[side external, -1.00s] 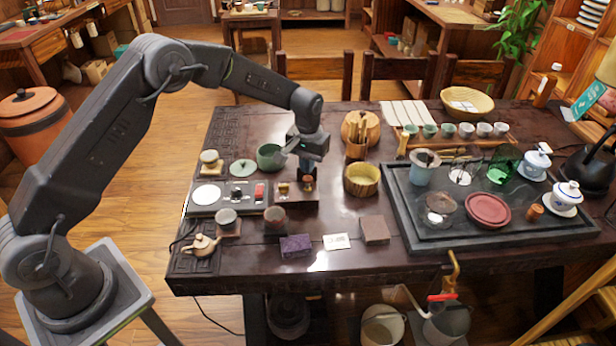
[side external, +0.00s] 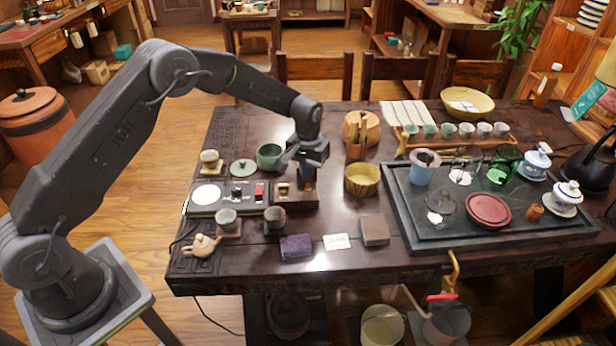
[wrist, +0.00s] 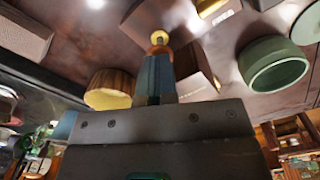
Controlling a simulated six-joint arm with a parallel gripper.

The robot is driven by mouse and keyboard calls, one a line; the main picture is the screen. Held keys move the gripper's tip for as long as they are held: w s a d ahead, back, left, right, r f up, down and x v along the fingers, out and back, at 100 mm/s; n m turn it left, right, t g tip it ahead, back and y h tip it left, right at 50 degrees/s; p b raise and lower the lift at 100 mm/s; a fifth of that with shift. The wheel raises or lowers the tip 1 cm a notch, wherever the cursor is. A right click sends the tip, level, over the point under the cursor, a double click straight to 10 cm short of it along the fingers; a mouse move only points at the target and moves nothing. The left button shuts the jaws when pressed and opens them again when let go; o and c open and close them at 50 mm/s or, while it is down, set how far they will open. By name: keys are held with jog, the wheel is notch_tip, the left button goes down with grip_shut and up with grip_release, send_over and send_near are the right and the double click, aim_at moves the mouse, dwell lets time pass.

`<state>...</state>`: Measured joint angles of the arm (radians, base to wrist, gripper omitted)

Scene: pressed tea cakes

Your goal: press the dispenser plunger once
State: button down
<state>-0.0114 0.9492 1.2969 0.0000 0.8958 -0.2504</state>
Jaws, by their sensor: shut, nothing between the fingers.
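My gripper (side external: 307,187) points down over the dark wooden dispenser block (side external: 296,200), with its fingers shut and nothing between them. In the side view my gripper largely hides the knob. A small brass fitting (side external: 283,188) sits on the block to the left of the fingers.
A control panel with switches (side external: 237,194) lies left of the block, and a green bowl (side external: 269,156) stands behind it. A wooden bowl (side external: 361,179) is close on the right.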

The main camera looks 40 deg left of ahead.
jog(key=shift+f, duration=1.2)
jog(key=shift+r, duration=3.2)
